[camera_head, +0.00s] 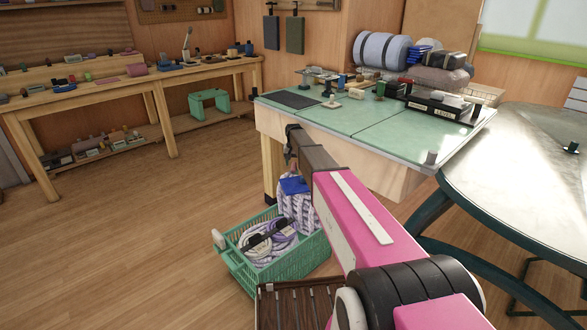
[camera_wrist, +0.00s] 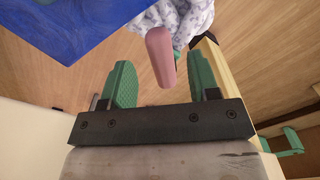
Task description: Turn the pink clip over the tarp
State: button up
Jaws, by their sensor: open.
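The pink clip (camera_wrist: 160,56) shows in the wrist view as a rounded pink bar beside the tarp's edge. The blue tarp (camera_wrist: 62,24) fills the upper left of that view; a small blue patch of it (camera_head: 293,185) shows above the crate in the head view. My gripper (camera_wrist: 160,68) is open, its green fingers on either side of the clip in the picture. I cannot tell whether they touch it. A green piece shows just behind the clip. In the head view my arm hides the fingers, and I cannot make out the clip.
A green crate (camera_head: 288,267) on the floor holds coiled pale rope (camera_head: 268,243) and a bundled rope (camera_head: 297,212). A green-topped workbench (camera_head: 385,130) stands close behind my arm. A brown slatted crate (camera_head: 285,305) is in front. Open wood floor lies left.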

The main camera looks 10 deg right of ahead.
aim_at(294, 167)
notch_tip(294, 167, up, 7)
jog(key=shift+r, duration=0.15)
dwell(0.4)
jog(key=s+d+f, duration=0.1)
jog(key=s+f, duration=0.1)
jog(key=s, duration=1.3)
jog(key=s+d+f+n, duration=0.1)
jog(key=s+d, duration=0.1)
jog(key=s, duration=1.4)
jog(key=s+d+f+n, duration=0.1)
jog(key=s+d+f, duration=0.1)
jog(key=s, duration=1.4)
jog(key=shift+f, duration=0.35)
jog(key=shift+s, duration=0.1)
